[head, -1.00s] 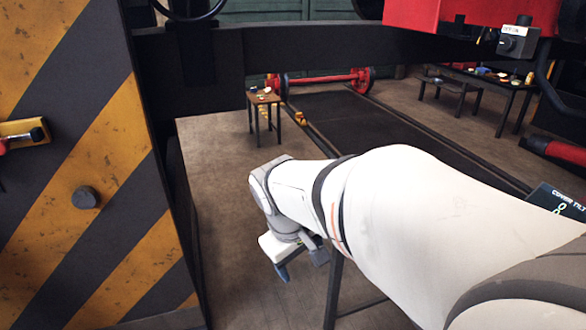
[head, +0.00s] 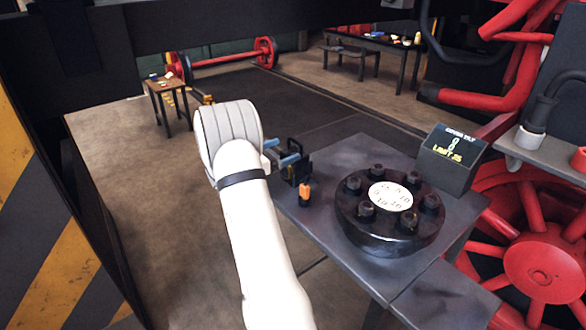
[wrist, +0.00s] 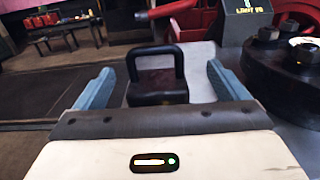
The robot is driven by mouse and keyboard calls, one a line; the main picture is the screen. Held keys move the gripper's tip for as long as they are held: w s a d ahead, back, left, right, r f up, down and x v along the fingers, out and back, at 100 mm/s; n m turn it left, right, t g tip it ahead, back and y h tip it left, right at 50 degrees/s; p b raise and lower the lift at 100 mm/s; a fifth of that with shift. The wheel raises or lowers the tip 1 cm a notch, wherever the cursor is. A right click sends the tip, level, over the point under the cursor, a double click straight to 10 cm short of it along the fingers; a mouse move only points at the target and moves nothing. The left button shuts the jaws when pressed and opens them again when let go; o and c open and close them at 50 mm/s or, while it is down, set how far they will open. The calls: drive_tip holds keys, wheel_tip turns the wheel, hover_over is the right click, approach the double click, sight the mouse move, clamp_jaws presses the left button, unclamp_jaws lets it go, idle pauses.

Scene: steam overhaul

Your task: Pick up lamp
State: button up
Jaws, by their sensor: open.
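A black block-like thing with an upright loop handle, which looks like the lamp (wrist: 158,92), stands at the near edge of the grey bench in the wrist view. My gripper (wrist: 160,72) is open, with one blue finger on each side of the lamp and gaps on both sides. In the head view my gripper (head: 284,152) is at the bench's left edge. I cannot tell whether the fingers reach past the lamp's front.
A black round cover (head: 390,238) with several bolts sits on the grey bench (head: 345,160), right of the lamp. A small orange-topped thing (head: 305,193) stands nearby. A sign box (head: 452,158) is behind the cover. Red wheels (head: 540,258) are at right.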

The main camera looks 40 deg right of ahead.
drive_tip(key=d, duration=0.4)
drive_tip(key=d+p, duration=0.1)
drive_tip(key=d, duration=0.3)
drive_tip(key=shift+s+f, duration=0.15)
drive_tip(key=c, duration=1.3)
